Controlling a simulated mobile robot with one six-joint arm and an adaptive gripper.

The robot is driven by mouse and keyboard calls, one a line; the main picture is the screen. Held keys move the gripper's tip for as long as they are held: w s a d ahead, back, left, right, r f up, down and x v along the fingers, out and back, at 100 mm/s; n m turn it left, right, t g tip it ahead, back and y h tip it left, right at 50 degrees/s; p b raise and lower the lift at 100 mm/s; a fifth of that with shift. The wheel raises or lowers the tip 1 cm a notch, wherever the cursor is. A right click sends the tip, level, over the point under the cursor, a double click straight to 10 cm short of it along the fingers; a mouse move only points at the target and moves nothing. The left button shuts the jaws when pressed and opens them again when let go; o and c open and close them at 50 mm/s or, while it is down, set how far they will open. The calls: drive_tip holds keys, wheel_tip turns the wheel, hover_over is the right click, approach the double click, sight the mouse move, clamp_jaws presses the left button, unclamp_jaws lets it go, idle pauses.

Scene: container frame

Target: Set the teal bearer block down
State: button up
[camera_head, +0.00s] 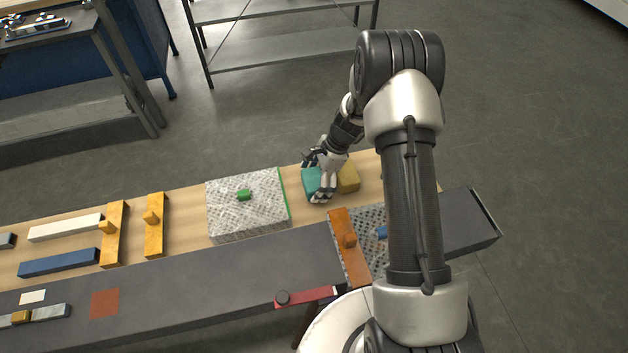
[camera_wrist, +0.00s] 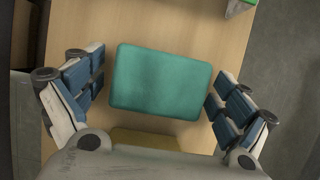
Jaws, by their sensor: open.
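The teal bearer block (camera_wrist: 160,82) lies flat on the wooden table top between the two fingers of my gripper (camera_wrist: 158,100) in the wrist view. The fingers stand apart from it, with a gap on each side, so my gripper is open. In the head view the teal block (camera_head: 312,180) shows partly behind my gripper (camera_head: 321,185), on the table's far strip. A yellow block (camera_head: 348,178) is just right of it; its edge also shows in the wrist view (camera_wrist: 150,140), under my gripper's palm.
A grey speckled plate with a green edge (camera_head: 247,208) and green knob (camera_head: 244,195) stands left of the teal block. Orange bars (camera_head: 114,235) and a blue bar (camera_head: 58,262) lie further left. An orange handled piece (camera_head: 350,262) is near my arm. Bare wood lies between plate and bars.

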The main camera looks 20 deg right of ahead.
drive_tip(key=p+v, duration=0.4)
drive_tip(key=v, duration=0.8)
drive_tip(key=s+a+r+n+t+h, duration=0.15)
drive_tip(key=s+r+n, duration=0.3)
drive_tip(key=r, duration=0.55)
drive_tip(key=s+a+r+n+h, duration=0.15)
drive_tip(key=s+r+n, duration=0.3)
drive_tip(key=r, duration=0.55)
drive_tip(key=s+a+r+n+t, duration=0.1)
drive_tip(key=s+r+n, duration=0.2)
drive_tip(key=s, duration=0.7)
drive_tip(key=s+a+r+n+t+h, duration=0.1)
drive_tip(key=s+r+n, duration=0.3)
drive_tip(key=s, duration=0.6)
drive_tip(key=shift+r+n+t, duration=0.2)
drive_tip(key=shift+n+t, duration=0.35)
drive_tip(key=shift+n, duration=0.45)
